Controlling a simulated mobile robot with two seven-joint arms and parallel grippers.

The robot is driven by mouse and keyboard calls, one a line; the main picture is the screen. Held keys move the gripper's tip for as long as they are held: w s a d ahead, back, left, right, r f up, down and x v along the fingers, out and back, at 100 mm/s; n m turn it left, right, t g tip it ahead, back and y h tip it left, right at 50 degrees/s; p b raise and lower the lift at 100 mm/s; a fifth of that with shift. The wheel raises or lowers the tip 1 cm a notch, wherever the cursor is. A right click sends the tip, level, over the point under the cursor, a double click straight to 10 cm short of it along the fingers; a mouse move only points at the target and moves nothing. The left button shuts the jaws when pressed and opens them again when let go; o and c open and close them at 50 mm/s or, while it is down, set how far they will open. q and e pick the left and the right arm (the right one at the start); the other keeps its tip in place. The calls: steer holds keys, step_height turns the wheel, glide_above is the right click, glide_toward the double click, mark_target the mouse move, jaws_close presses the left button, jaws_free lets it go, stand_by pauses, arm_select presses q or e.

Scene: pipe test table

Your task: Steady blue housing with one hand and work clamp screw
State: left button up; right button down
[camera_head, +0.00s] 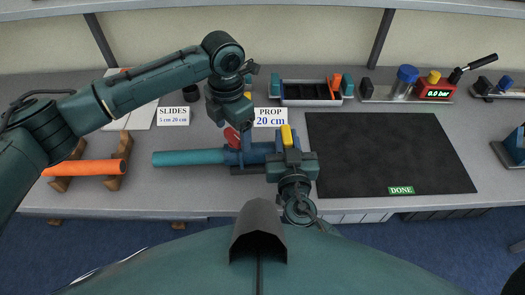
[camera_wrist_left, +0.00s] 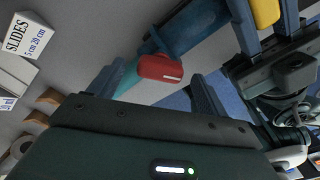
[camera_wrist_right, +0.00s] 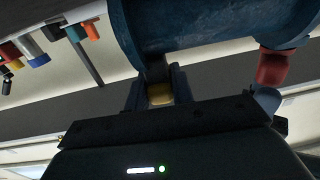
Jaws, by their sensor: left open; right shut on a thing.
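The blue housing (camera_head: 257,153) lies on the table with a teal pipe (camera_head: 188,157) at its left end. A red clamp screw knob (camera_head: 231,137) sticks up from it; the left wrist view shows the knob (camera_wrist_left: 160,67) ahead of my open fingers. My left gripper (camera_head: 236,122) is open just above the knob, apart from it. The yellow piece also shows in the head view (camera_head: 287,136). The exact grip is partly hidden.
An orange pipe (camera_head: 84,168) rests on wooden cradles at left. A black mat (camera_head: 385,150) with a green DONE label (camera_head: 401,190) lies at right.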

mark_target(233, 134)
arm_select(q)
step_height(233, 134, up, 15)
steer(key=shift+f, duration=0.2)
stand_by(0.5)
stand_by(0.4)
steer(key=shift+f+n, duration=2.65)
steer(key=shift+n, duration=3.3)
steer(key=shift+f+n, duration=2.7)
steer(key=shift+n, duration=3.3)
steer(key=shift+f+n, duration=2.65)
steer(key=shift+n, duration=3.3)
